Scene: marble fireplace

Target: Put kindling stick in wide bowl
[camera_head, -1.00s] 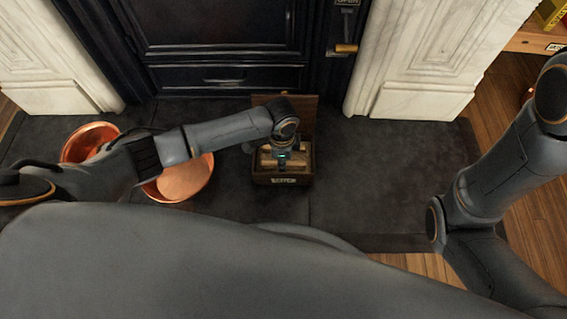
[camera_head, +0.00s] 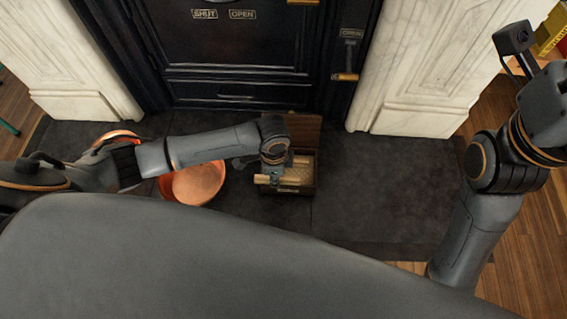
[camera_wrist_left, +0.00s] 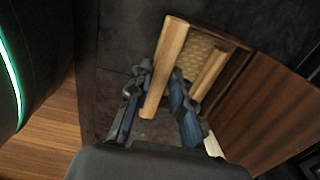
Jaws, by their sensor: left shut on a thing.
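My left gripper (camera_head: 270,177) is shut on a pale kindling stick (camera_head: 263,180), held over the left front of an open wooden box (camera_head: 312,182). In the left wrist view the stick (camera_wrist_left: 168,62) sits between the blue-grey fingers (camera_wrist_left: 158,80) and tilts slightly. Another stick (camera_wrist_left: 208,76) lies in the box. A copper bowl (camera_head: 195,186) stands left of the box, partly under my left arm. A second copper bowl (camera_head: 118,135) farther left is mostly hidden by that arm. I cannot tell which is the wide bowl. My right arm shows at right, but its fingers do not.
The box's raised lid (camera_head: 295,130) stands at its back. The black stove front (camera_head: 235,60) and white marble pillars (camera_head: 415,85) border the dark hearth (camera_head: 385,195) behind. The hearth right of the box is clear.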

